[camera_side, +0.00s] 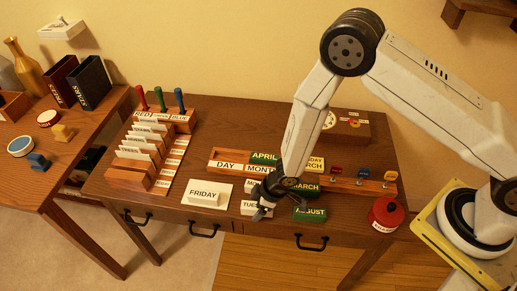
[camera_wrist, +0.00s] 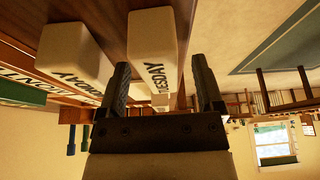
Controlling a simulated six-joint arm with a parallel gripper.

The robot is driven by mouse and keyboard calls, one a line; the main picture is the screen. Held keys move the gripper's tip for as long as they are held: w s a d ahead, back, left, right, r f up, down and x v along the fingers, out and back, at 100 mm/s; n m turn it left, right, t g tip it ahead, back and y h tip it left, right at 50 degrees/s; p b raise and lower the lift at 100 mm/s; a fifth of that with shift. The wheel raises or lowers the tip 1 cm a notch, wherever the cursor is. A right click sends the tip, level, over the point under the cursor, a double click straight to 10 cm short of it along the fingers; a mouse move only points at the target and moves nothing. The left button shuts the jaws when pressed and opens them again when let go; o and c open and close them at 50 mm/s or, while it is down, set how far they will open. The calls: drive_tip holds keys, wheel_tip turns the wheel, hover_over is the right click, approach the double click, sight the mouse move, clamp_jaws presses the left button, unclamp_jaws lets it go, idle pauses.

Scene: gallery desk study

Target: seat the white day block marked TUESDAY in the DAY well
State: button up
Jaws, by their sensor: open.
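The white TUESDAY block (camera_side: 248,208) lies near the desk's front edge, partly hidden behind my gripper (camera_side: 262,211) in the side view. In the wrist view the TUESDAY block (camera_wrist: 153,50) shows between my two open fingers (camera_wrist: 160,75), its lettered face towards the camera. I cannot tell whether either finger touches it. The wooden holder's DAY well (camera_side: 229,154) lies further back, above its DAY label, and looks empty. The MONTH part beside it has the green APRIL block (camera_side: 264,158) at it.
Another white block (camera_side: 251,187) stands close behind TUESDAY; it also shows in the wrist view (camera_wrist: 75,60). A white FRIDAY piece (camera_side: 205,195) lies to the left. Green MARCH (camera_side: 306,189) and AUGUST (camera_side: 310,215) blocks lie to the right. A red canister (camera_side: 386,214) stands at the right corner.

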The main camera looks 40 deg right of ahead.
clamp_jaws()
idle(0.3)
drive_tip(key=shift+r, duration=0.2)
wheel_tip(320, 180, up, 18)
idle(1.7)
idle(0.8)
drive_tip(key=d+r+m+h, duration=0.1)
drive_tip(key=d+m, duration=0.3)
drive_tip(key=d, duration=0.9)
drive_tip(key=d+r+m+t+h, duration=0.1)
drive_tip(key=d+m, duration=0.4)
drive_tip(key=d, duration=0.8)
wheel_tip(320, 180, up, 3)
drive_tip(key=shift+w+d+f+m+h, duration=0.2)
drive_tip(key=shift+w+d+m+h, duration=0.15)
drive_tip(key=shift+h, duration=0.35)
